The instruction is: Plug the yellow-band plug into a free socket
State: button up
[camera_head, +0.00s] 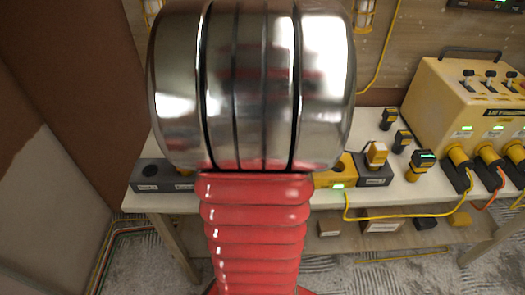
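My own arm, a chrome joint above red bellows, fills the middle of the head view and hides the centre of the workbench. My gripper is not visible. Several small dark plugs stand on the bench right of the arm: one at the back (390,118), one in the middle (402,140) and one in front (420,163) with a green-lit top. I cannot tell which carries the yellow band. A dark socket block (150,176) shows left of the arm. Another dark block (375,177) on the right has a yellow-topped plug (376,153) on or in it.
A yellow power box (440,95) with switches and thick plugged cables stands at the right. A yellow unit with a green display (337,180) sits beside the arm, and a yellow cable (400,216) loops along the bench front. A brown wall is at the left.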

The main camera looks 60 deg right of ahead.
jog(key=shift+w, duration=0.1)
jog(key=shift+a+f, duration=0.1)
jog(key=shift+f, duration=0.4)
dwell(0.4)
jog(key=o, duration=1.2)
jog(key=shift+r, duration=0.2)
notch_tip(320, 180, up, 13)
jog(key=shift+r, duration=0.2)
dwell(0.6)
